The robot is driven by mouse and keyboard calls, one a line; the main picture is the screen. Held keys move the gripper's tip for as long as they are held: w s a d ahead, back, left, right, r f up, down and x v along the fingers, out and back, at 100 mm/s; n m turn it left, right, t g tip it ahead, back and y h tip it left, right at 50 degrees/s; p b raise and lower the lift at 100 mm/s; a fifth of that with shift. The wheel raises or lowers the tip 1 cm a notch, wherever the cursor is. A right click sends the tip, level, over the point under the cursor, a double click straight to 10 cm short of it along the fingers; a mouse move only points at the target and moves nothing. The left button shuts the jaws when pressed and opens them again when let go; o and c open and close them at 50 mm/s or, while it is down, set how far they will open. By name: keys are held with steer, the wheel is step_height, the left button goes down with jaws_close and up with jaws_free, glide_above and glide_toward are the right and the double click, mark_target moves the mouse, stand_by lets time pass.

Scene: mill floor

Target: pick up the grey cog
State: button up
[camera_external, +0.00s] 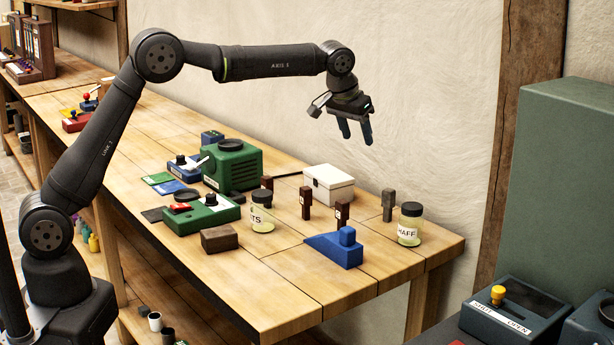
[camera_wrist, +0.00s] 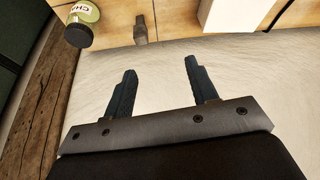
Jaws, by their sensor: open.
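The grey cog (camera_external: 388,206) is a small upright peg with a wider top block. It stands on the bench near the back right, beside the jar with the dark lid labelled like "HAFF" (camera_external: 409,225). In the wrist view the grey cog (camera_wrist: 140,31) shows at the top, beyond the fingertips. My gripper (camera_external: 356,136) is open and empty, high above the back of the bench and left of the cog. Its two dark fingers (camera_wrist: 160,68) are apart in the wrist view, with pale wall between them.
Several dark red-brown cogs (camera_external: 306,204) stand left of the grey one. A white box (camera_external: 329,187), a blue wedge-shaped block (camera_external: 335,249) and another jar (camera_external: 261,214) are nearby. The wall rises close behind the bench. The front right of the bench is clear.

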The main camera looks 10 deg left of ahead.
steer(key=d+f, duration=0.3)
steer(key=d, duration=0.1)
glide_toward(387, 191)
steer(key=x, duration=0.7)
steer(key=shift+w+a, duration=0.25)
steer(key=shift+w, duration=0.1)
steer(key=shift+s+d+x, duration=0.1)
steer(key=shift+s+x, duration=0.05)
steer(key=shift+x, duration=1.15)
steer(key=shift+s+d+x, duration=0.15)
steer(key=shift+x, duration=1.2)
steer(key=c, duration=1)
steer(key=shift+c, duration=0.2)
